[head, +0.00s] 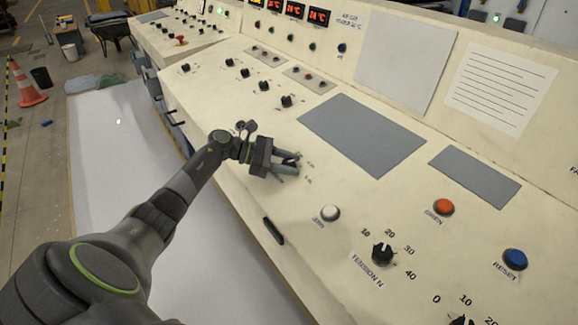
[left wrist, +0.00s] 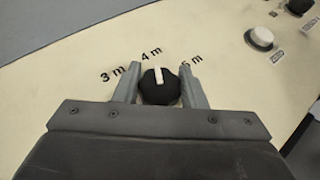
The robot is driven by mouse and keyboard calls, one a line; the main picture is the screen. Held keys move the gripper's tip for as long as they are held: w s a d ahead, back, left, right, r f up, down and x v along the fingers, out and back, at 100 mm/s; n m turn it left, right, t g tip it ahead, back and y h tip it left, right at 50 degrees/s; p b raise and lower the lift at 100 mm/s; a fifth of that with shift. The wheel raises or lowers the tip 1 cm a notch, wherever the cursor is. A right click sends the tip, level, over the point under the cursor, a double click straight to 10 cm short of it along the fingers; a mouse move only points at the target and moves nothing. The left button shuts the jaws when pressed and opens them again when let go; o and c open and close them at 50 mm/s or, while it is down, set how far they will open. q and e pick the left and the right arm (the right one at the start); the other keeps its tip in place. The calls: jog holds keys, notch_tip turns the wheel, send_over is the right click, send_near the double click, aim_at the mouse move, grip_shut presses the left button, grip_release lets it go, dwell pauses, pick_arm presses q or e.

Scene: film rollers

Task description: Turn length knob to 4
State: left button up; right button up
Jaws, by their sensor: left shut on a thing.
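The length knob (left wrist: 159,90) is black with a white pointer line and sits on the cream panel. In the left wrist view its marks read 3 m, 4 m and 5 m, and the white line points up, close to the 4 m mark (left wrist: 151,54). My left gripper (left wrist: 160,84) has one finger on each side of the knob and is shut on it. In the head view the left gripper (head: 292,162) is down at the panel and hides the knob. My right gripper is not in view.
A white button (head: 330,213) and the tension knob (head: 382,253) are nearer on the panel. Orange (head: 443,207) and blue (head: 515,259) buttons are to the right. A grey plate (head: 362,135) lies flat beyond the gripper. Several black knobs are farther back.

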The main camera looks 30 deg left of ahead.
pick_arm(q)
jog(key=shift+r, duration=0.15)
jog(key=o, duration=1)
jog(key=shift+s+a, duration=0.15)
jog(key=shift+a, duration=0.1)
jog(key=b+v, duration=0.3)
jog(key=v, duration=0.9)
jog(key=shift+s+a+b, duration=0.15)
jog(key=shift+a+b, duration=0.1)
jog(key=shift+b, duration=0.05)
jog(key=shift+b+v, duration=0.35)
jog(key=shift+v, duration=1.75)
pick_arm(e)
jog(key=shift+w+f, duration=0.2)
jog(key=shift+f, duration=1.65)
